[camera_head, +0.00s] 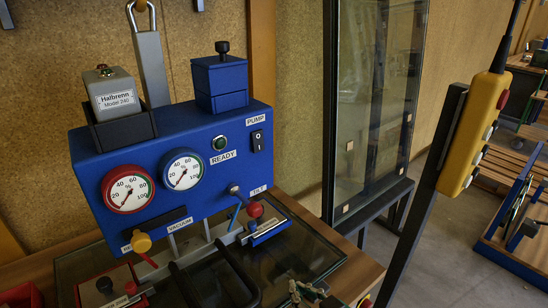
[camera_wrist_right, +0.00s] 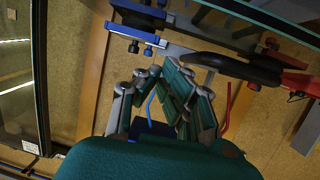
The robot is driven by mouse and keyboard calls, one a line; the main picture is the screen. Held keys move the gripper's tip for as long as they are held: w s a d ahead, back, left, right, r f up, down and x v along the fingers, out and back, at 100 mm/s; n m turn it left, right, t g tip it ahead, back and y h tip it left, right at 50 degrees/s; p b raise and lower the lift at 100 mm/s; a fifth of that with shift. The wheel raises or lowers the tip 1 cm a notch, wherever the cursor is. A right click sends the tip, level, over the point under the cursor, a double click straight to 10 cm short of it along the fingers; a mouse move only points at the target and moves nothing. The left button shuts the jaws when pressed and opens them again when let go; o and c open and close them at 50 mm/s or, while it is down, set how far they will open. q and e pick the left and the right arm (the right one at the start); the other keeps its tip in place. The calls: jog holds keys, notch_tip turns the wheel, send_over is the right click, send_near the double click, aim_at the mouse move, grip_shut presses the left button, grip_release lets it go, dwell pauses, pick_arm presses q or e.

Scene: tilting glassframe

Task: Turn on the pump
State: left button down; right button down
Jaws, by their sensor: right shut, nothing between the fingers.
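I cannot tell which side of the rocker is pressed. The green READY lamp (camera_head: 219,143) beside it looks dark. My right gripper (camera_head: 312,293) shows small at the bottom edge of the head view, below and to the right of the panel, apart from the switch. In the right wrist view its green and grey fingers (camera_wrist_right: 172,100) are shut with nothing between them. My left gripper is not in view.
A black handle frame (camera_head: 215,265) lies in front. A yellow pendant (camera_head: 475,132) hangs at the right, and a glass panel (camera_head: 372,100) stands behind.

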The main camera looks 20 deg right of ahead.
notch_tip(320, 180, up, 23)
jog(key=s+n+t+y, duration=0.1)
jog(key=t+y, duration=0.4)
jog(key=t, duration=0.5)
jog(key=shift+s+d, duration=0.45)
jog(key=shift+s, duration=0.3)
jog(key=p, duration=0.4)
send_near(260, 133)
notch_tip(260, 133, up, 4)
jog(key=w, duration=0.1)
jog(key=w+a, duration=0.1)
jog(key=w+f+p, duration=0.1)
jog(key=shift+w+a, duration=0.15)
jog(key=shift+w, duration=0.25)
jog(key=shift+f, duration=0.1)
